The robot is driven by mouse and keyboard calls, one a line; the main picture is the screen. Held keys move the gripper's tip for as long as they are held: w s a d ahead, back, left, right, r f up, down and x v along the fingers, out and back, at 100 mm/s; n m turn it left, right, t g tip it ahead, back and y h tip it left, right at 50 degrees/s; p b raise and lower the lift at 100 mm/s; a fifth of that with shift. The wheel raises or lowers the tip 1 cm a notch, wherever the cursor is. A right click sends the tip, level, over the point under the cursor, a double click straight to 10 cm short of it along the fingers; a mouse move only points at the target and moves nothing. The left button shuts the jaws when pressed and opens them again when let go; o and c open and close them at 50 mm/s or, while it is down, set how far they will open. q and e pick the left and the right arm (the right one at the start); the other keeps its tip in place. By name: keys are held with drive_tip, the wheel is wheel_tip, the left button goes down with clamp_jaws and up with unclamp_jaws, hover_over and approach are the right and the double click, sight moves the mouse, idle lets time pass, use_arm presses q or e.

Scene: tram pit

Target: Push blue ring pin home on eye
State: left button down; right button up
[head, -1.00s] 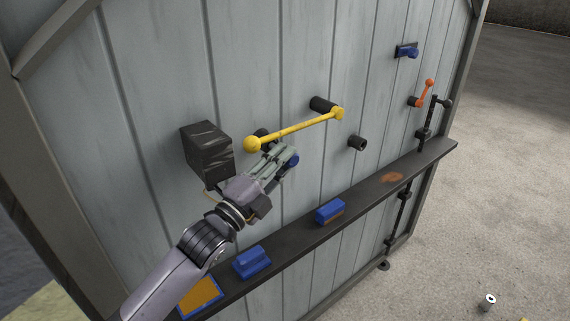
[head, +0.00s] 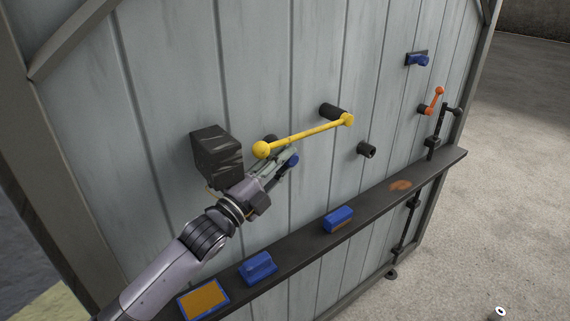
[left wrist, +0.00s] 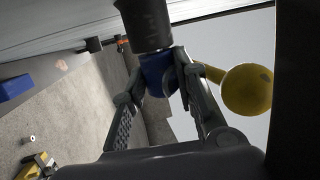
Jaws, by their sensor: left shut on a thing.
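My left gripper (head: 280,165) is beside the grey plank wall, just below the ball end of the yellow lever (head: 305,134). It is shut on the blue ring pin (head: 294,160), whose blue part shows at the fingertips. In the left wrist view the blue part (left wrist: 157,75) sits between the fingers, against a dark round stub (left wrist: 146,22). That stub may be the eye; how deep the pin sits in it cannot be told. The yellow ball (left wrist: 247,89) is close beside the right-hand finger. My right gripper is in neither view.
A black box (head: 217,155) juts from the wall left of the gripper. Below runs a dark ledge (head: 295,248) with blue blocks (head: 338,219) and an orange pad (head: 204,299). A dark stub (head: 366,149) and an orange crank (head: 434,101) are farther right.

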use_arm(q)
drive_tip(key=shift+w+a+r, duration=0.1)
drive_tip(key=shift+w+a, duration=0.1)
idle(0.3)
drive_tip(key=c, duration=1.2)
unclamp_jaws()
drive_tip(key=v, duration=1.2)
